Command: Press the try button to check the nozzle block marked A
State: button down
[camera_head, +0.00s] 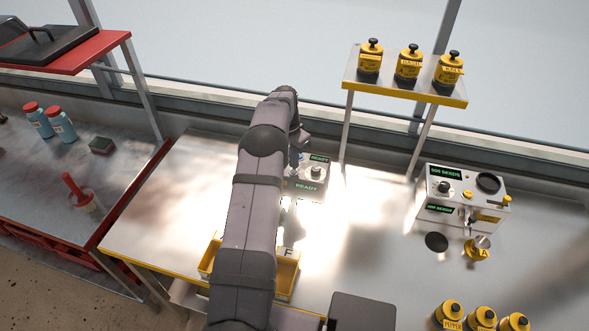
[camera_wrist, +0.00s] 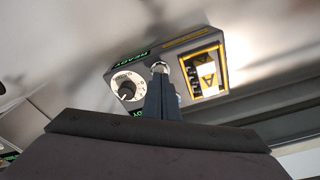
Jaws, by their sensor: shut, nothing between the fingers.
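The tester box (camera_head: 306,184) stands on the bench behind my arm, with lit READY displays and a dial; the arm hides its left part. In the wrist view the box (camera_wrist: 180,57) shows a white-faced dial (camera_wrist: 126,88), a READY display and a yellow-framed area (camera_wrist: 203,74) with what looks like an A mark. A round silver button (camera_wrist: 160,66) lies right by my fingertips. My gripper (camera_wrist: 161,84) is shut and empty, its tips at or just short of the button; I cannot tell if they touch. A yellow piece marked A (camera_head: 479,250) sits at the right.
A seed machine (camera_head: 465,196) with a 500 SEEDS display stands at the right. Yellow jars stand on a shelf (camera_head: 405,85) and at the front right. A yellow bin (camera_head: 287,277) with an F mark is beside my arm. The bench between the two devices is clear.

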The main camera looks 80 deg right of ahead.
jog(key=shift+f+b, duration=0.45)
jog(key=shift+f, duration=0.3)
dwell(0.8)
notch_tip(320, 180, up, 8)
jog(key=p, duration=0.5)
dwell(0.6)
dwell(0.3)
